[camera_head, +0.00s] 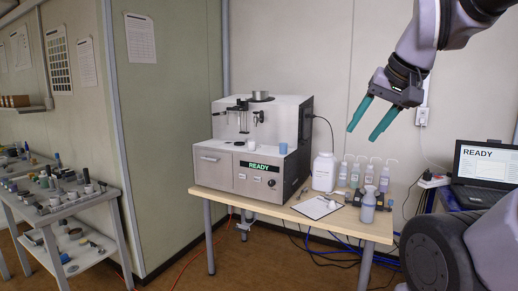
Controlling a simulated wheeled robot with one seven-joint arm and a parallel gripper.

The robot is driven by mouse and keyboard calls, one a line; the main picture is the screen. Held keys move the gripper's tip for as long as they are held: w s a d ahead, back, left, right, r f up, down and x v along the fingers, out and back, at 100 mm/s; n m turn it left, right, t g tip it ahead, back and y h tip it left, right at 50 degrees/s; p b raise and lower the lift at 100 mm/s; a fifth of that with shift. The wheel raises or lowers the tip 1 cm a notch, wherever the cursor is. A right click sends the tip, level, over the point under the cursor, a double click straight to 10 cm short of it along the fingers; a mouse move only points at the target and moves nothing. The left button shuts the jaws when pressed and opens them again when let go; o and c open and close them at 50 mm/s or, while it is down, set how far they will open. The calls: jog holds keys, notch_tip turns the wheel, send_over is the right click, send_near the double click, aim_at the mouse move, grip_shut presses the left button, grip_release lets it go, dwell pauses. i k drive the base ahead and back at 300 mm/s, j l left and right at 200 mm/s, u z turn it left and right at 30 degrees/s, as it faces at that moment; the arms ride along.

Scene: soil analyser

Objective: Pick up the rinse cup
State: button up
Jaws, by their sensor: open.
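The soil analyser (225,174) is a grey-white bench machine with a lit "READY" display, standing on a wooden table. I cannot tell for sure which thing is the rinse cup; the pale cup looks the likeliest. My gripper (361,135), with two teal fingers, is open and empty. It hangs in the air at the upper right, right of the analyser and well apart from the pale cup.
On the table (345,228) stand a white jug (323,172), several wash bottles (356,174), a clipboard (317,207) and a grey-blue bottle (368,205). A laptop (484,172) is at the right. A cluttered side table (70,205) is at the left. Cables hang below the table.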

aim_at(283, 147)
jog(key=i+j+z, duration=0.1)
jog(key=i, duration=0.4)
jog(key=i+j+z, duration=0.1)
jog(key=i+j, duration=0.25)
jog(key=i, duration=0.15)
jog(key=i+j+z, duration=0.1)
jog(key=i+j, duration=0.2)
jog(key=i, duration=0.2)
jog(key=i+j+z, duration=0.1)
jog(key=i+j, duration=0.25)
jog(key=i, duration=0.15)
